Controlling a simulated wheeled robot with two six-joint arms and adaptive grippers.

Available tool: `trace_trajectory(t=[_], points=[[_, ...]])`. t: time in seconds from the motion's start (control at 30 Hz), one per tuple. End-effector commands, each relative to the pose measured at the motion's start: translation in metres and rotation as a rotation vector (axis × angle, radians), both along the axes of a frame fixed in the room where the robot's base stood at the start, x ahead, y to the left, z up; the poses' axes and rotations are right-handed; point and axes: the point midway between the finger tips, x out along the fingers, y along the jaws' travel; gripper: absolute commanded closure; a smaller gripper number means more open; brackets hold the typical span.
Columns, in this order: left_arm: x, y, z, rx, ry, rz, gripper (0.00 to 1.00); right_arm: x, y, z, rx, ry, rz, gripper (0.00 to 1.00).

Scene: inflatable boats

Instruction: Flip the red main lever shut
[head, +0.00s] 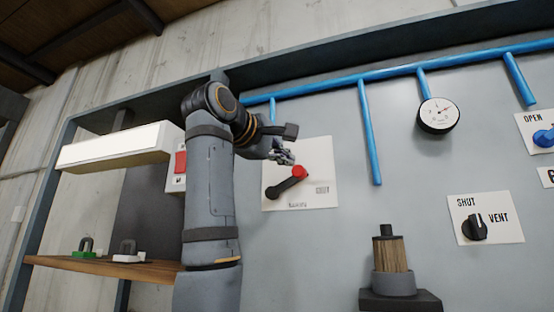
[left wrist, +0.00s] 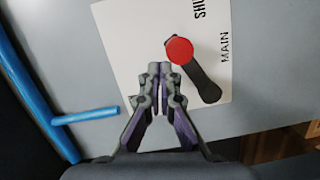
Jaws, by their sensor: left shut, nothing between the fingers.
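The main lever has a red knob (head: 300,171) and a black arm (head: 287,184) on a white plate (head: 322,150) on the grey wall panel. In the head view the arm slants up and right to the knob. My left gripper (head: 284,158) is at the knob's upper left, over the plate. In the left wrist view the shut, empty fingertips (left wrist: 160,72) are just below and left of the red knob (left wrist: 179,50). I cannot tell whether they touch it. The plate reads MAIN, with a partly cut-off SHUT label beside it. My right gripper is not in view.
Blue pipes (head: 370,130) run across the panel, with a round gauge (head: 438,115). A SHUT/VENT knob (head: 475,229) is at the right. A brush-like object (head: 391,260) stands below. A wooden shelf (head: 110,268) with small clamps is at the left.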

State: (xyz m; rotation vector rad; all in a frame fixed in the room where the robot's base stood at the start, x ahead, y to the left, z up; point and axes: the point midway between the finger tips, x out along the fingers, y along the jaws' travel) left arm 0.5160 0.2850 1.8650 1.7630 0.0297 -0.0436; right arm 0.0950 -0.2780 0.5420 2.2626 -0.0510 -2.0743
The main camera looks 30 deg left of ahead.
Motion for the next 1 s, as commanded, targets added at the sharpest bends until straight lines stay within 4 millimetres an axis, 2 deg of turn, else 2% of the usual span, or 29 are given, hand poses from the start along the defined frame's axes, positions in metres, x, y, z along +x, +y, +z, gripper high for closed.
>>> trace_trajectory(t=[0.13,0.3,0.5,1.0], points=[[0.002,-0.008,-0.009,0.121,0.029,-0.001,1.00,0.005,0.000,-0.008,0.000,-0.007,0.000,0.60],[0.004,-0.016,-0.019,0.116,0.028,-0.001,1.00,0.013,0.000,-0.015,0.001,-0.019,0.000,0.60],[0.005,-0.020,-0.027,0.115,0.028,0.000,1.00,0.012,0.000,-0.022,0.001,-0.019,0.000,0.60],[0.006,-0.024,-0.034,0.114,0.027,0.000,1.00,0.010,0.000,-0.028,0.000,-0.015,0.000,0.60]])
